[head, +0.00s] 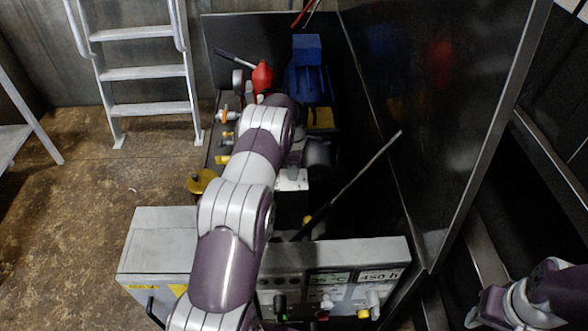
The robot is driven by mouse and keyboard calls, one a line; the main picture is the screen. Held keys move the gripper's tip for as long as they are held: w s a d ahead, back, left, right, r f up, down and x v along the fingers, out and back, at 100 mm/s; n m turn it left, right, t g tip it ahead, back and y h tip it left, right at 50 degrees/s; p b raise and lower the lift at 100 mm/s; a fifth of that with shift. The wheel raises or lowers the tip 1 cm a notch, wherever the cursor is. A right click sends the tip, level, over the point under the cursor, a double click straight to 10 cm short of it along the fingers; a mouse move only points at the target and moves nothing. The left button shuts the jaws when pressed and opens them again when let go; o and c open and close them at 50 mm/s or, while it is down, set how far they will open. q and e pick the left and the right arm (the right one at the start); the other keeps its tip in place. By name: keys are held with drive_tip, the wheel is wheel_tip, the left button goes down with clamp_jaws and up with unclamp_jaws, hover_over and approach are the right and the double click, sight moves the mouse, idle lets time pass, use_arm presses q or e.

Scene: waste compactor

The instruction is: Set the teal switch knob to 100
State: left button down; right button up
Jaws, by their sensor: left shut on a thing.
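The control panel (310,258) stands at the front of the machine, with small displays and knobs along its face. A dark greenish knob (280,302) sits near the panel's left display; I cannot tell whether it is the teal one or what it is set to. My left arm reaches forward over the panel's left part and bends back at its far end. My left gripper (294,166) is mostly hidden beside that bend, beyond the panel. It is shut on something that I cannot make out. My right gripper (486,308) is only partly visible at the lower right, apart from the panel.
A grey knob (374,302) sits below the display reading 450 h. A long thin dark rod (350,183) slants above the machine. A tall dark panel (430,110) bounds the right. A red part (262,76) and blue block (307,75) are farther back. A ladder (143,73) stands left.

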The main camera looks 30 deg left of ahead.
use_arm(q)
drive_tip(key=shift+w+a+r+n, duration=0.1)
drive_tip(key=shift+a+r+n, duration=0.05)
drive_tip(key=shift+n, duration=0.95)
drive_tip(key=c, duration=0.8)
unclamp_jaws()
drive_tip(key=shift+c, duration=0.2)
drive_tip(key=shift+r, duration=0.2)
wheel_tip(320, 180, up, 4)
drive_tip(key=shift+r+p, duration=0.25)
drive_tip(key=shift+p, duration=0.45)
wheel_tip(320, 180, up, 8)
drive_tip(key=p, duration=0.6)
drive_tip(key=shift+f, duration=0.2)
